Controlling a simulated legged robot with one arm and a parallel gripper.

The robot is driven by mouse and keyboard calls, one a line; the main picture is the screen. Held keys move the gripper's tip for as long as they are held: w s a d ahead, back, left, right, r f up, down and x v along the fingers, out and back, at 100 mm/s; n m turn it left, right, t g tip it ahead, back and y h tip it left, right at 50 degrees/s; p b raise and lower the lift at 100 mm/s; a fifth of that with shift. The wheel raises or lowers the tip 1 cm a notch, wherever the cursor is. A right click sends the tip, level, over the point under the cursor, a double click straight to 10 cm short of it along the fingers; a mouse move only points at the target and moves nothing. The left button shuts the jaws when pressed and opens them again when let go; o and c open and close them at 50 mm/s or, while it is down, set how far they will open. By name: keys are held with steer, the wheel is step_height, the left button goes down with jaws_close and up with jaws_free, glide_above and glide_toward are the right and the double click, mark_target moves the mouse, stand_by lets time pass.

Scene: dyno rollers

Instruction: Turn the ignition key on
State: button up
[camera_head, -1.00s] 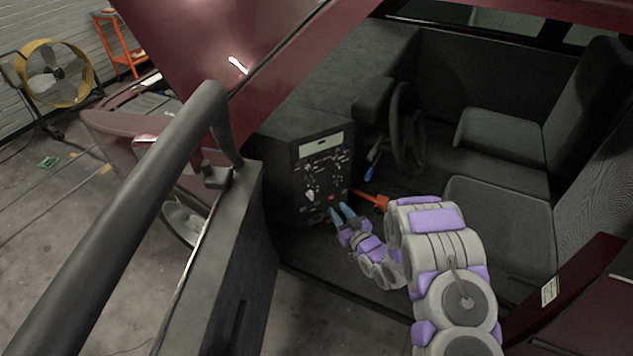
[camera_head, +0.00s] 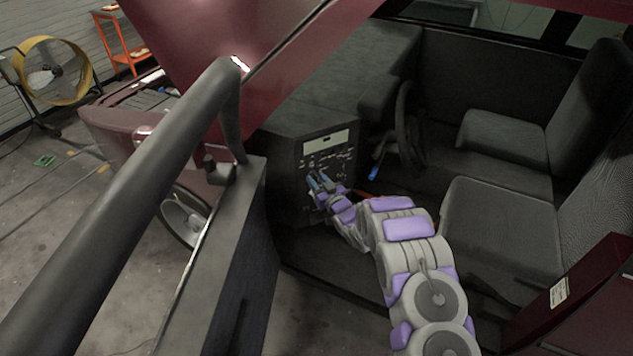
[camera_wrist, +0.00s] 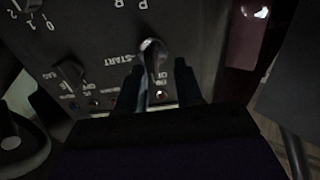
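The control panel (camera_head: 327,143) is a dark box with switches and a pale display, set in the vehicle's dash; it also fills the wrist view (camera_wrist: 100,35). In the wrist view a metallic ignition key or switch lever (camera_wrist: 153,55) stands beside upside-down "START" lettering. My gripper (camera_head: 319,184) is at the front of the panel, over its lower left part. In the wrist view its two dark fingers (camera_wrist: 158,84) are apart, one on each side of the lever's lower end. I cannot tell whether either finger touches it.
A steering wheel (camera_head: 406,128) and a blue-tipped lever (camera_head: 377,172) are right of the panel. Seats (camera_head: 490,225) fill the right side. The open door (camera_head: 215,265) with its thick dark bar stands at left. Another knob (camera_wrist: 68,74) sits left of the lever in the wrist view.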

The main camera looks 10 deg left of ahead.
steer(key=shift+w, duration=0.15)
steer(key=shift+w+d+r, duration=0.1)
steer(key=shift+d, duration=0.4)
steer(key=shift+a, duration=0.45)
steer(key=c, duration=0.4)
steer(key=shift+c, duration=0.9)
steer(key=shift+d, duration=0.15)
jaws_close()
